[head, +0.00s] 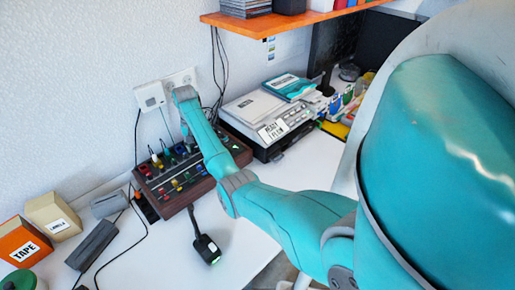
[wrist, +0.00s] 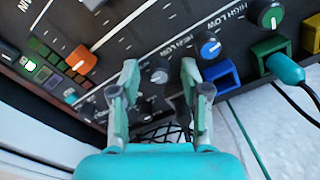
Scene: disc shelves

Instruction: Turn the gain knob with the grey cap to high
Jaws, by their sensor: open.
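The gain knob with the grey cap (wrist: 160,72) shows in the wrist view as a dark round knob on the black mixer panel (wrist: 130,28). My gripper (wrist: 160,76) is open, its two fingertips to the left and right of this knob in the picture; I cannot tell how far above the panel they are. The knob's pointer is too small to read. In the head view the mixer (head: 172,207) stands against the wall, and my arm covers part of it. My gripper and the grey-capped knob cannot be made out there.
A blue-capped knob (wrist: 210,47) sits close by my right finger, with a green-capped knob (wrist: 270,16) farther right. A teal plug with a cable (wrist: 286,69) sticks out at right. An orange shelf (head: 290,24) hangs above the desk.

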